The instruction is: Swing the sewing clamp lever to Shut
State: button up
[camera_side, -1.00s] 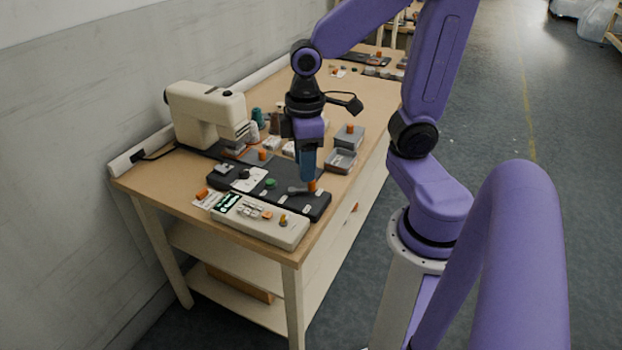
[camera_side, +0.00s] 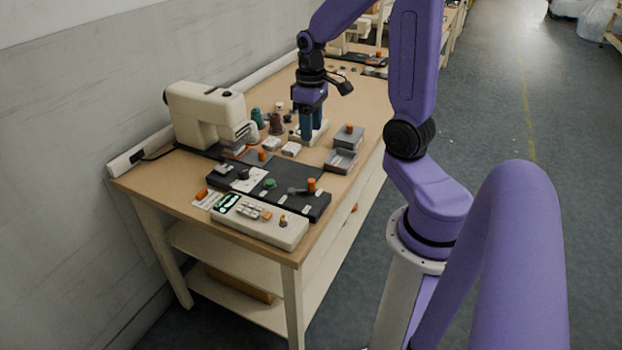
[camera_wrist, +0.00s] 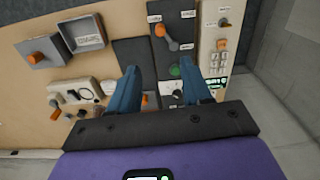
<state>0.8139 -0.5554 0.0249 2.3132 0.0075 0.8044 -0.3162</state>
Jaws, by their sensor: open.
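The clamp lever, a grey arm with an orange knob, is on a dark panel (camera_side: 240,186) near the table's front. In the side view the lever (camera_side: 299,189) has its knob at the right; in the wrist view the lever (camera_wrist: 167,38) slants with its knob at the upper left. Small white labels surround it, too blurred to read. My gripper (camera_side: 312,137) is behind the panel, apart from the lever. In the wrist view my gripper (camera_wrist: 160,67) shows two blue fingers spread with nothing held between them.
A green button (camera_wrist: 175,71) and white dial plate (camera_side: 249,179) share the panel. A cream keypad box (camera_side: 262,220) lies in front. Grey trays (camera_side: 341,161) stand at right, a sewing machine (camera_side: 203,115) at left. Spools and a white fixture are near my fingers.

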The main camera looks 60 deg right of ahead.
aim_at(311, 180)
notch_tip(311, 180, down, 16)
jog(key=shift+a+f, duration=0.1)
jog(key=shift+f, duration=0.15)
dwell(0.6)
grip_shut()
